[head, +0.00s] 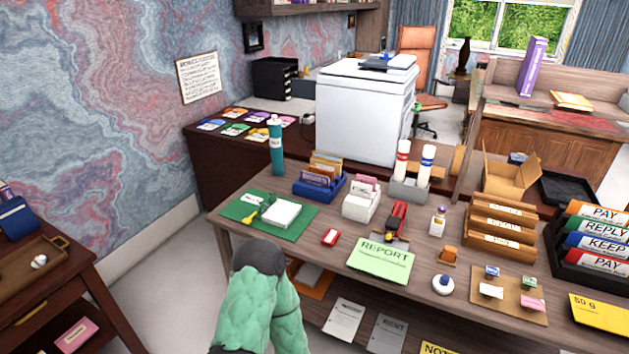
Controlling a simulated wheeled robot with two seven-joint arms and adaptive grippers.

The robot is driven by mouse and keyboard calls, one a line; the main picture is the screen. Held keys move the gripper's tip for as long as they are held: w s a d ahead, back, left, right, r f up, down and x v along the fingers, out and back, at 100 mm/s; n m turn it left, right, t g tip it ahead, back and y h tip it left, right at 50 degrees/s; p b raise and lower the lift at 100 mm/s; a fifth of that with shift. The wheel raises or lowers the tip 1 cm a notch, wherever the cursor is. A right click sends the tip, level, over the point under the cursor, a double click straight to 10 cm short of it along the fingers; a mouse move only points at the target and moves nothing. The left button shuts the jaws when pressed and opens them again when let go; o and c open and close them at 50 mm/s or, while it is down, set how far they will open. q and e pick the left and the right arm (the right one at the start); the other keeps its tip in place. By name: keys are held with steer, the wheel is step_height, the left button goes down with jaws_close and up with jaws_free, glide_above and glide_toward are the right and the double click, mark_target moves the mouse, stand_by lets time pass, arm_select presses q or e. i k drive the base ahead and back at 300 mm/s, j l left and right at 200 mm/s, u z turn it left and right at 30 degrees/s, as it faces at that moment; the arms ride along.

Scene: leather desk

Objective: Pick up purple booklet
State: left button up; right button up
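On the dark side table at the back, several small coloured booklets lie flat in rows, and a purple booklet (257,117) is among them. A tall purple binder-like item (532,66) also stands upright on the far right counter. Neither gripper shows in the head view. A bent green, padded arm part of mine with a dark joint rises at the bottom, in front of the near desk. No gripper is near the booklets, and nothing covers the purple one.
The near wooden desk (330,268) holds a teal bottle (276,145), a green mat (252,228), a green report sheet (382,262) and card holders. A white printer (365,108) stands right of the booklets. Floor shows left of the desk, beside another wooden table (50,300).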

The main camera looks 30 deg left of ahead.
mark_target(312, 178)
steer(key=i+j+u, duration=0.25)
steer(key=i+j, duration=0.25)
steer(key=j, duration=0.15)
steer(key=i+j+u, duration=0.25)
steer(key=i+j, duration=0.45)
steer(key=j, duration=0.2)
steer(key=i+j, duration=0.1)
steer(key=j, duration=0.25)
steer(key=j+z, duration=0.2)
steer(key=z, duration=0.2)
steer(key=i+j+z, duration=0.1)
steer(key=z, duration=0.3)
steer(key=j+z, duration=0.4)
steer(key=l, duration=0.1)
